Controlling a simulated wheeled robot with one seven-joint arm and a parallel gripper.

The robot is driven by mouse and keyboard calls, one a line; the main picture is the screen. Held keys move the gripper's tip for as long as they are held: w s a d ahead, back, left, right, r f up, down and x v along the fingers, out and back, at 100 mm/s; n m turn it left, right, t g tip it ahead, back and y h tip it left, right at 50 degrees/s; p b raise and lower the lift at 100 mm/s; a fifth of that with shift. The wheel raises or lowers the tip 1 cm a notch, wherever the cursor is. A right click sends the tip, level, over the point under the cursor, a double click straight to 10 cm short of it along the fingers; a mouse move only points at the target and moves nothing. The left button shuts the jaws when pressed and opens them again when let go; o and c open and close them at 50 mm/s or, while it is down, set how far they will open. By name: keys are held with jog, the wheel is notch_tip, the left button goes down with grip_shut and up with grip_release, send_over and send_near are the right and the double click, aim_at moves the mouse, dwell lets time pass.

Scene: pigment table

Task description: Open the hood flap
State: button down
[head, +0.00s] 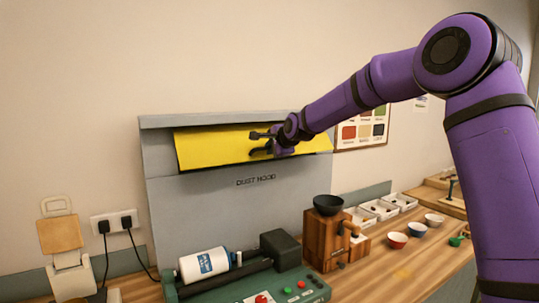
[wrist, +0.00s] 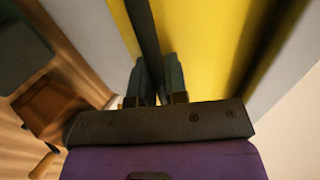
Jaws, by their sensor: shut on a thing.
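The hood flap (head: 208,149) is a bright yellow panel in the upper part of the grey dust hood (head: 162,190). Its lower edge stands out from the hood face, so it looks tilted outward. In the wrist view the flap (wrist: 205,40) fills the upper middle, with a dark bar (wrist: 143,28) along it. My gripper (head: 254,143) is at the flap's front, right of its middle. In the wrist view its fingers (wrist: 155,75) lie on both sides of the dark bar and are shut on it. The inside of the hood is hidden.
Below the hood stand a green machine (head: 300,292) with a white bottle (head: 203,265) on it, and a wooden grinder (head: 322,240) with a black bowl. White trays (head: 380,209) and small bowls (head: 397,240) are at right. A socket (head: 116,221) is on the left wall.

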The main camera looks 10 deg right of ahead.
notch_tip(320, 180, up, 8)
jog(key=s+g+h, duration=0.1)
jog(key=s+g, duration=0.1)
jog(key=g, duration=0.1)
jog(key=shift+s+d+g, duration=0.15)
jog(key=shift+d+g, duration=0.25)
dwell(0.4)
jog(key=c, duration=1.2)
grip_release()
jog(key=shift+o, duration=0.2)
jog(key=v, duration=1)
jog(key=shift+s+r, duration=0.2)
jog(key=shift+r, duration=0.15)
